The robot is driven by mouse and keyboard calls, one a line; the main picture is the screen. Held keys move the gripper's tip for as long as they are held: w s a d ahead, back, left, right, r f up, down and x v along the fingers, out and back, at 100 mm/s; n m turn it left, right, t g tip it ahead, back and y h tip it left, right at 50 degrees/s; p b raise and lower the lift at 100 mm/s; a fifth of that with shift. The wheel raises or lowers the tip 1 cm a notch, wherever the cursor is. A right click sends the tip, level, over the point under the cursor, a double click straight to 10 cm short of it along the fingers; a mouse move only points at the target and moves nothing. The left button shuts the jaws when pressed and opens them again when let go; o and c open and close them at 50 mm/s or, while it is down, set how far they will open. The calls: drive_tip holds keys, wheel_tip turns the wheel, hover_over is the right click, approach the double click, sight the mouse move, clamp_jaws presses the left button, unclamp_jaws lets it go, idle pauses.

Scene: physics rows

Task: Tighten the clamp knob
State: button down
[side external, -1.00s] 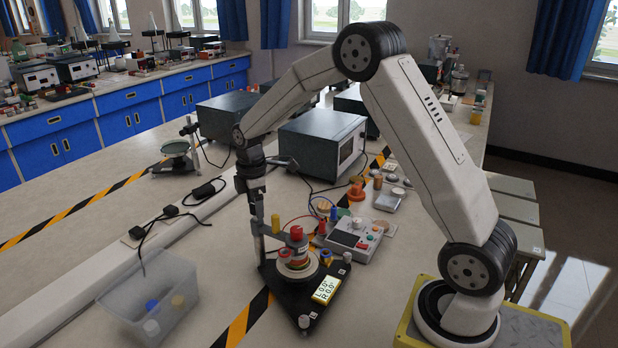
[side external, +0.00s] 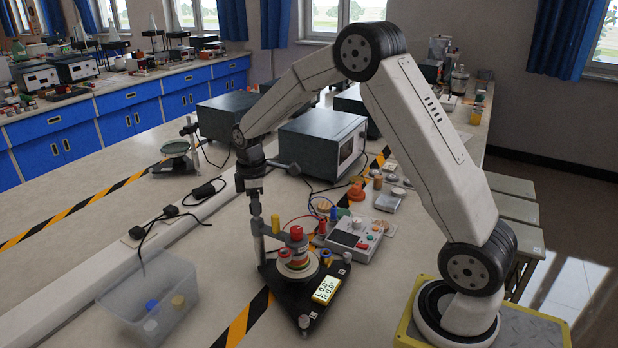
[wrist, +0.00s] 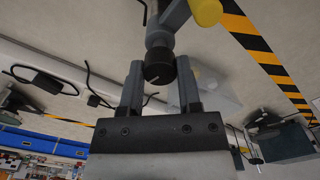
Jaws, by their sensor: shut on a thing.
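The clamp knob (wrist: 157,72) is a black cylinder with a pale line on its end, in the wrist view. My gripper (wrist: 160,66) has one finger on each side of it and is shut on it. In the side external view my gripper (side external: 257,208) points down at the top of the upright post (side external: 260,243). The knob is too small or hidden to make out there. A grey clamp arm with a yellow end (wrist: 206,12) extends from the clamp in the wrist view. The post stands on a black triangular base (side external: 300,305) with a lit display (side external: 326,290).
Stacked discs with a red top (side external: 296,233) stand on the base, close to the post. A clear bin (side external: 150,295) with small caps is at the left. A control box (side external: 355,238) and dark cabinets (side external: 322,140) stand behind. Cables lie on the bench.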

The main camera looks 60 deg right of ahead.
drive_tip(key=m, duration=1.1)
drive_tip(key=shift+m, duration=2.2)
drive_tip(key=shift+c, duration=1.4)
unclamp_jaws()
drive_tip(key=shift+r, duration=0.2)
